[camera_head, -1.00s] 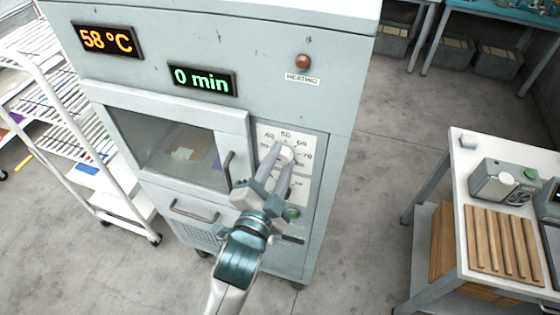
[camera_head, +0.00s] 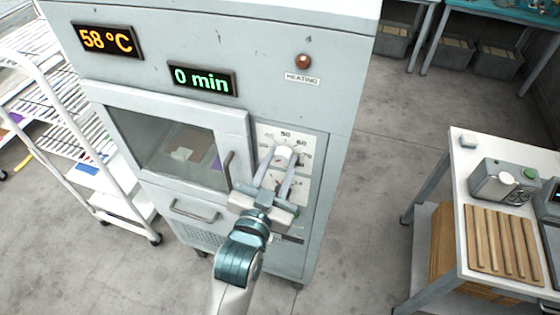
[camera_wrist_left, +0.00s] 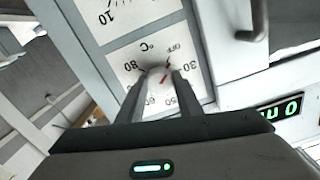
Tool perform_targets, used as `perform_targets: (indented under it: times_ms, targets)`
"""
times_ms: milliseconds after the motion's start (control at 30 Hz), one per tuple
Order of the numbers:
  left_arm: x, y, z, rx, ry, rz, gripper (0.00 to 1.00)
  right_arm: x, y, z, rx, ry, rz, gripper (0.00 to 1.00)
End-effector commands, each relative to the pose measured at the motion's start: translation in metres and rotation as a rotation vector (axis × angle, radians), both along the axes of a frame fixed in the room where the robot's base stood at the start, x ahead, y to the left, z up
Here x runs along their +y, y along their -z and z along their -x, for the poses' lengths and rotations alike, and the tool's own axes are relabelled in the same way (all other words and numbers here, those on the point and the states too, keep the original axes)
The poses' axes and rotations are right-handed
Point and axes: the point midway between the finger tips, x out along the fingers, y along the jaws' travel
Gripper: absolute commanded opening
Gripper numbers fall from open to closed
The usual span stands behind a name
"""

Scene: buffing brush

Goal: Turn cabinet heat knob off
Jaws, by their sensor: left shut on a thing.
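The grey cabinet (camera_head: 270,105) stands in the middle of the head view. Its heat knob (camera_head: 284,154) is on a white dial plate with temperature numbers, right of the window door. My left gripper (camera_head: 284,158) is shut on the heat knob, with one finger on each side. In the left wrist view the knob (camera_wrist_left: 160,72) shows between the two fingertips, with a red pointer mark near the OFF and 30 end of the scale. The fingers hide part of the dial. The cabinet displays read 58 °C and 0 min. My right gripper is not in view.
A door handle (camera_head: 228,170) is close to the left of my left gripper. A second dial (camera_wrist_left: 125,18) is on the panel below the heat dial. A white rack (camera_head: 85,150) stands left. A table with wooden slats (camera_head: 500,245) stands right, with open floor between.

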Motion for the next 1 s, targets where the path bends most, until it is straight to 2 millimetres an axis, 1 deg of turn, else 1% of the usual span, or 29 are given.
perform_targets:
  times_ms: [367,400,467,500,833,1000]
  targets:
    - [-0.0001,0.0024,0.0002,0.007,0.0,0.004,0.1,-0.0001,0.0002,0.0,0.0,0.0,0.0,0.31]
    - [-0.0001,0.0024,0.0002,0.007,0.0,0.004,0.34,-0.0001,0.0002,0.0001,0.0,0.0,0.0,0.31]
    - [-0.0001,0.0024,0.0002,0.006,0.0,0.003,0.49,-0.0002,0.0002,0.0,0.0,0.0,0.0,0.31]
    - [-0.0001,0.0022,0.0002,0.005,0.0,0.003,0.51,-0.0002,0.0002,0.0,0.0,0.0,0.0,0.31]
    - [0.0002,0.0013,0.0012,0.004,0.001,0.004,0.51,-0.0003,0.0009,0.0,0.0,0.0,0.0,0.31]
    - [0.003,0.0025,0.0094,0.003,0.001,0.004,0.51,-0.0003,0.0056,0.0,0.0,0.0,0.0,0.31]
